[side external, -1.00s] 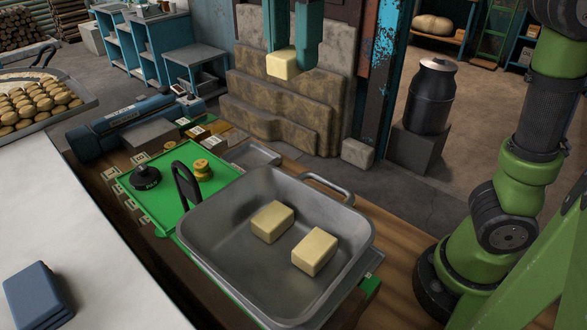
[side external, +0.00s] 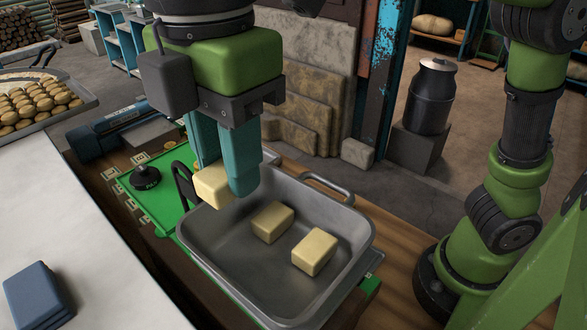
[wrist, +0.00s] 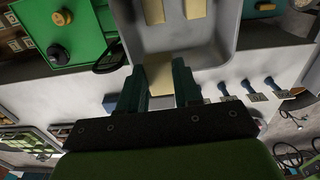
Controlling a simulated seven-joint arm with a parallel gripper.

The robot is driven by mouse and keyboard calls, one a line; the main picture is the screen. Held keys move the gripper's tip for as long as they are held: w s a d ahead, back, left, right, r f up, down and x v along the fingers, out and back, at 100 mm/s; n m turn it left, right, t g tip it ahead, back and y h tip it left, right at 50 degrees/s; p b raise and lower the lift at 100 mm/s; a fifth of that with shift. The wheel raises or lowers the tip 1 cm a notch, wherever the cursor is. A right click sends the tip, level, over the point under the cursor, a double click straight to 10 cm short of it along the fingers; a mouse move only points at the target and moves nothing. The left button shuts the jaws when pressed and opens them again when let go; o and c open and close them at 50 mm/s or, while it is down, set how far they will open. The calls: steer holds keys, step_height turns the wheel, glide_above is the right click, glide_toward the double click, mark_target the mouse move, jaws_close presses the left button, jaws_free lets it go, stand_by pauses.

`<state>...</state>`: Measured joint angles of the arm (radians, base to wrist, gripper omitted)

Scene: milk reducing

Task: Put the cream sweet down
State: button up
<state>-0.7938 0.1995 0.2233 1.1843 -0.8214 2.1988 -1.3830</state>
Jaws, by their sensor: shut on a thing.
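My gripper (side external: 228,180) is shut on a cream sweet (side external: 211,186), a pale yellow block. It holds the sweet over the left back part of the grey metal pan (side external: 230,262). In the wrist view the held sweet (wrist: 159,78) sits between the teal fingers, with the pan (wrist: 195,50) beyond it. Two more cream blocks lie on the pan floor, one near the middle (side external: 272,222) and one to the right (side external: 315,252). Whether the held sweet touches the pan is hard to tell, but it appears to be above the rim.
A green board (side external: 150,205) with a black knob (side external: 145,178) lies left of the pan. A white counter (side external: 85,255) holds a dark blue block (side external: 38,296). Bare pan floor shows in front of and left of the two blocks.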

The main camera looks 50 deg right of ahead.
mark_target(244, 255)
step_height(244, 255, down, 10)
steer(key=shift+f, duration=0.15)
stand_by(0.3)
steer(key=shift+f, duration=0.1)
